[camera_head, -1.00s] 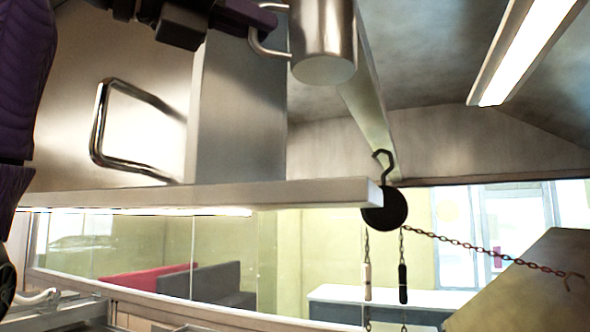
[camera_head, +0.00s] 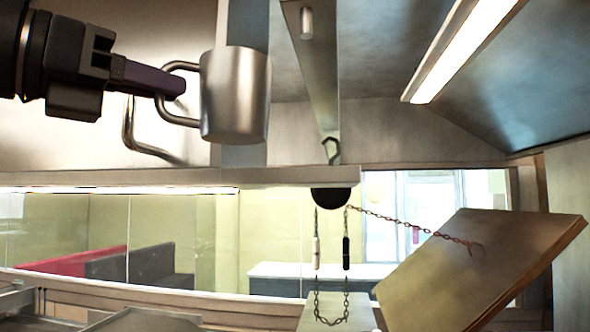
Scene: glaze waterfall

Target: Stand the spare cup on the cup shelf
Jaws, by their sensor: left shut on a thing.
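The spare cup (camera_head: 235,97) is a brushed-metal mug in the upper left of the head view. It is upright in the air, with its handle toward the left. My left gripper (camera_head: 172,86) comes in from the left and is shut on that handle. A long metal ledge (camera_head: 290,176) runs below the cup at the foot of the steel hood; I cannot tell whether it is the cup shelf. The cup's underside shows above the ledge in the picture, apart from it. My right gripper is not in view.
A bent metal bar handle (camera_head: 130,130) is behind my gripper. A hook (camera_head: 332,150) and a dark round wheel (camera_head: 331,198) with hanging chains are right of the cup. A tilted board (camera_head: 480,275) hangs on a chain at right. A lamp (camera_head: 445,50) is overhead.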

